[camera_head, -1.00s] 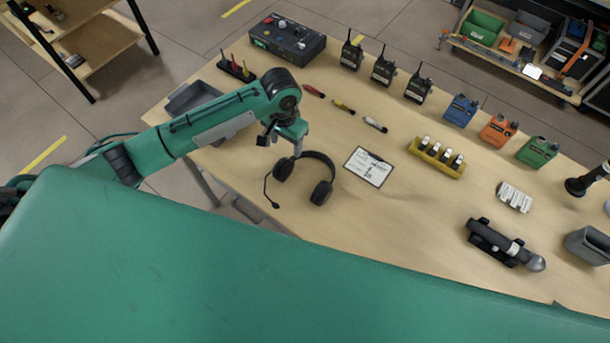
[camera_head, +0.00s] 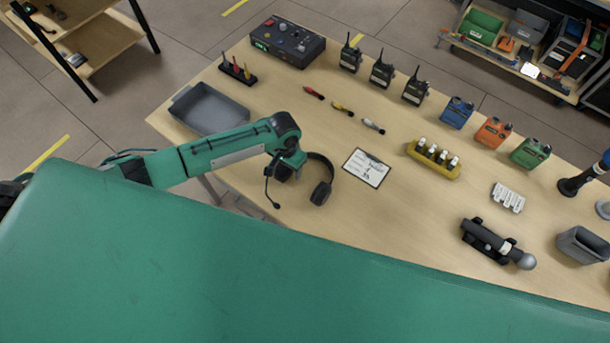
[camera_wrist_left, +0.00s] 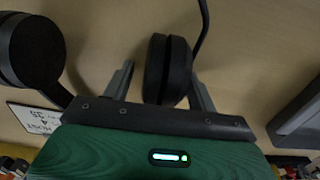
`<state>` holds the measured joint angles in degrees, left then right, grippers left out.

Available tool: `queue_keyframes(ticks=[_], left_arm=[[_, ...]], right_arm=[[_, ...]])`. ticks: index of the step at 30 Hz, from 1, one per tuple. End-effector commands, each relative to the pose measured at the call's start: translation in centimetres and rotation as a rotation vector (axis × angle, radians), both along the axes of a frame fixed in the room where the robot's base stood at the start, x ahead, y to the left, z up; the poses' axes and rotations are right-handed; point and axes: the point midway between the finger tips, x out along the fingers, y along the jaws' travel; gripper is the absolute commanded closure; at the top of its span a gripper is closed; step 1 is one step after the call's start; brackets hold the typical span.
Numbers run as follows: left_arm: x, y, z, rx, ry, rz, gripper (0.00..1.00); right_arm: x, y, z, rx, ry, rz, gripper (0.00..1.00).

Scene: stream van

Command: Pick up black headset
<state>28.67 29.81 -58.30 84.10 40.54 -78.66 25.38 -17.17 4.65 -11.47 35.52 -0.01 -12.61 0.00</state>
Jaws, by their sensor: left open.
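The black headset (camera_head: 320,183) lies on the wooden table near its front edge, with its thin microphone boom toward the left. My left gripper (camera_head: 287,172) is over its left ear cup, and the wrist hides part of that cup in the head view. In the left wrist view, the open left gripper (camera_wrist_left: 158,85) has one ear cup (camera_wrist_left: 168,70) between its two grey fingers, close to the right finger. The other ear cup (camera_wrist_left: 32,52) shows at the left of that view, outside the fingers. My right gripper is not in view.
A clipboard (camera_head: 367,168) lies just right of the headset. A grey tray (camera_head: 235,115) sits behind my left arm. Radios (camera_head: 382,70), small screwdriver-like tools (camera_head: 343,108) and a yellow battery holder (camera_head: 433,170) stand farther back and right. The table between clipboard and flashlight cradle (camera_head: 490,240) is bare.

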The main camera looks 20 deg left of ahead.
Motion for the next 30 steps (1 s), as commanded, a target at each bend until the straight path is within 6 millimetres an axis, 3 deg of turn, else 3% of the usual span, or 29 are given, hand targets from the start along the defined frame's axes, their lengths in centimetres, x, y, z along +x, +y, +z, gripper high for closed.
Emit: queue_keyframes(ticks=[5,12,14,23,30], left_arm=[[0.0,0.0,-0.1,0.0,0.0,0.0,0.42],[0.0,0.0,0.0,0.0,0.0,0.0,0.87],[0.0,0.0,0.0,0.0,-0.001,0.0,0.95],[0.1,0.0,0.2,0.0,-0.001,0.001,0.95],[0.2,0.0,2.6,-0.001,-0.005,-0.001,0.95]], right_arm=[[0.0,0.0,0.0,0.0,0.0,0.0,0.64],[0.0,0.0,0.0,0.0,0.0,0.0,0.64],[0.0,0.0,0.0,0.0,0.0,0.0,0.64],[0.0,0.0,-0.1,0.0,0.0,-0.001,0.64],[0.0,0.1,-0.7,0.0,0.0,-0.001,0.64]])
